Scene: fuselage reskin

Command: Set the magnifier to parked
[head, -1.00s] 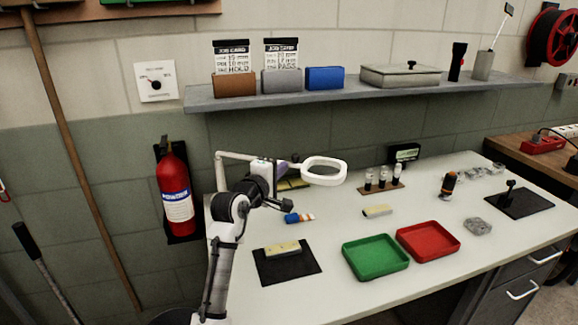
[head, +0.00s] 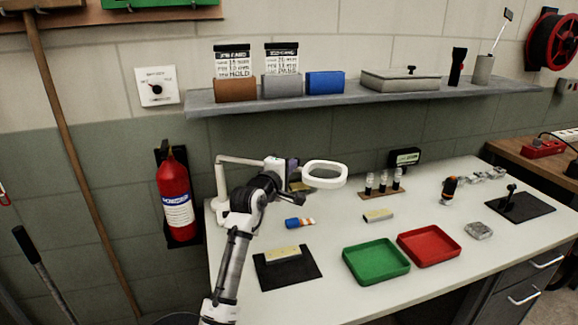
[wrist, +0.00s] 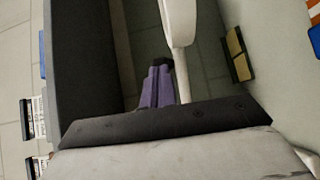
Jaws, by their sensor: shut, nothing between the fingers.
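The magnifier has a white ring head (head: 325,175) on a white jointed arm (head: 236,159) at the back left of the workbench. Its ring is held out to the right above the bench top. In the wrist view, a white magnifier part (wrist: 179,22) and a thin white bar run close along the right of my fingers. My gripper (head: 294,164) is at the magnifier arm, just left of the ring. Its purple fingers (wrist: 157,84) are shut and empty. I cannot tell whether they touch the white bar. My arm hides part of the magnifier's arm.
A green tray (head: 376,260), a red tray (head: 429,246) and a black mat (head: 287,268) with a pale block lie on the bench. A vial rack (head: 381,192) stands behind. A shelf (head: 340,97) runs above. A fire extinguisher (head: 176,200) hangs at left.

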